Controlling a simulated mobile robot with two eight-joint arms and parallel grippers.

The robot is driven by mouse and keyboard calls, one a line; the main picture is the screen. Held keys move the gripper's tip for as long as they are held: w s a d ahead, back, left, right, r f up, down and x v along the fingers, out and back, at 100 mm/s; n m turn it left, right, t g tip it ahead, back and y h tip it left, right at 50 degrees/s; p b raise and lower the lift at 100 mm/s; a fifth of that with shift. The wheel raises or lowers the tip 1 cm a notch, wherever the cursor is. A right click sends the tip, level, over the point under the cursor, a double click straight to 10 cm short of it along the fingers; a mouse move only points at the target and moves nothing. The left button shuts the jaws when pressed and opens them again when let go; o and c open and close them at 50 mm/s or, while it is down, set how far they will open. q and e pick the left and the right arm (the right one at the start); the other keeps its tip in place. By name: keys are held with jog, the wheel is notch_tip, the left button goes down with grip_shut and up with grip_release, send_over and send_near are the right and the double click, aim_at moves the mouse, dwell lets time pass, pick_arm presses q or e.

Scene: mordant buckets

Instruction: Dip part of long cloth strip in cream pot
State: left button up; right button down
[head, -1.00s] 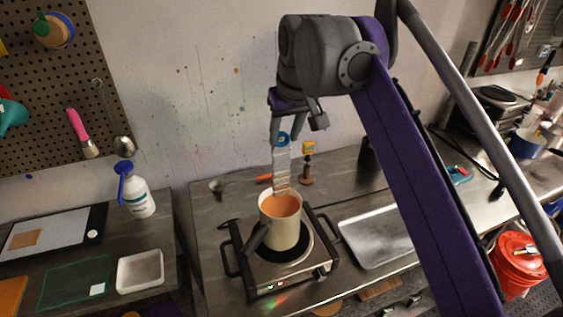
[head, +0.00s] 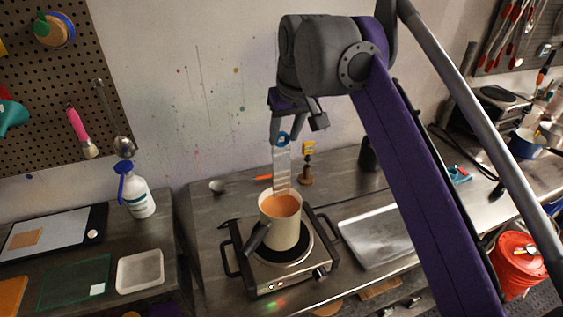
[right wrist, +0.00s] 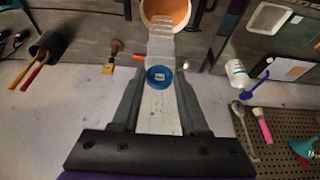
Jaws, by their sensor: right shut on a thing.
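The cream pot (head: 292,235) stands on a hot plate, with orange liquid (head: 281,205) inside and a dark handle toward the front left. My right gripper (head: 286,138) is above the pot, shut on the long cloth strip (head: 282,165), a pale banded strip. A blue ring (right wrist: 159,77) sits on the strip between the fingertips. The strip hangs down to the pot's back rim. In the right wrist view its far end (right wrist: 161,30) overlaps the pot mouth (right wrist: 168,12); I cannot tell how deep it reaches into the liquid. My left gripper is out of view.
The hot plate (head: 290,282) has side handles. A metal tray (head: 375,238) lies to its right. A small wooden-based object (head: 306,172) stands behind the pot.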

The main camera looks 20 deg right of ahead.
dwell(0.3)
jog(key=shift+r, duration=2.5)
